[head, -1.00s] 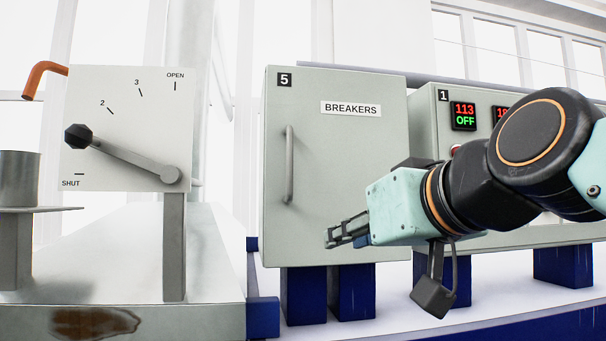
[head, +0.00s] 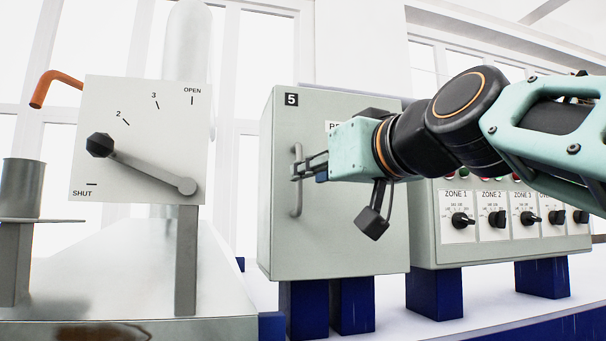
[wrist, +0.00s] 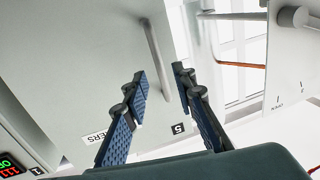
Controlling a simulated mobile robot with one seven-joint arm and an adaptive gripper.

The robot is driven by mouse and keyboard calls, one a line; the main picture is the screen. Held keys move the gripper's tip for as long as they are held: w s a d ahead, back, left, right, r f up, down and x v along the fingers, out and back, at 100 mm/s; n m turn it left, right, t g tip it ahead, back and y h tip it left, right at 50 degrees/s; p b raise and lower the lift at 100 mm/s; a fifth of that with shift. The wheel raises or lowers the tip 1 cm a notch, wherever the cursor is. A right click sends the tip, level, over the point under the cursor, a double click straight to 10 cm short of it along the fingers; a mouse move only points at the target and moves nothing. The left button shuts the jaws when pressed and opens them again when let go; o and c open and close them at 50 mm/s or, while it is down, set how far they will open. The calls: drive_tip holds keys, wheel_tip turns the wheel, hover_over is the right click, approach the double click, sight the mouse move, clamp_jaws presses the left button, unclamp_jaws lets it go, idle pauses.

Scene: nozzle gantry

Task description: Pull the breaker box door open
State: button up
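The breaker box (head: 335,245) is a pale grey-green cabinet marked 5, and its door looks shut. Its upright bar handle (head: 298,207) is near the door's left edge. The handle also shows in the wrist view (wrist: 154,48), passing between my fingers. My gripper (head: 295,172) is at the handle's middle height, reaching in from the right. In the wrist view my gripper (wrist: 160,75) has its two blue-padded fingers apart, one on each side of the handle. I cannot tell whether either finger touches it. My gripper covers part of the BREAKERS label in the head view.
A panel with a lever (head: 145,165) and SHUT-to-OPEN marks stands to the left, its lever toward SHUT. An orange pipe (head: 52,85) is at the far left. A control box with zone knobs (head: 490,255) stands to the right. The space before the door's lower part is clear.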

sight(299, 205)
drive_tip(key=x, duration=0.5)
drive_tip(key=shift+w+a+p, duration=0.1)
drive_tip(key=shift+w+p, duration=0.1)
drive_tip(key=shift+p, duration=0.2)
clamp_jaws()
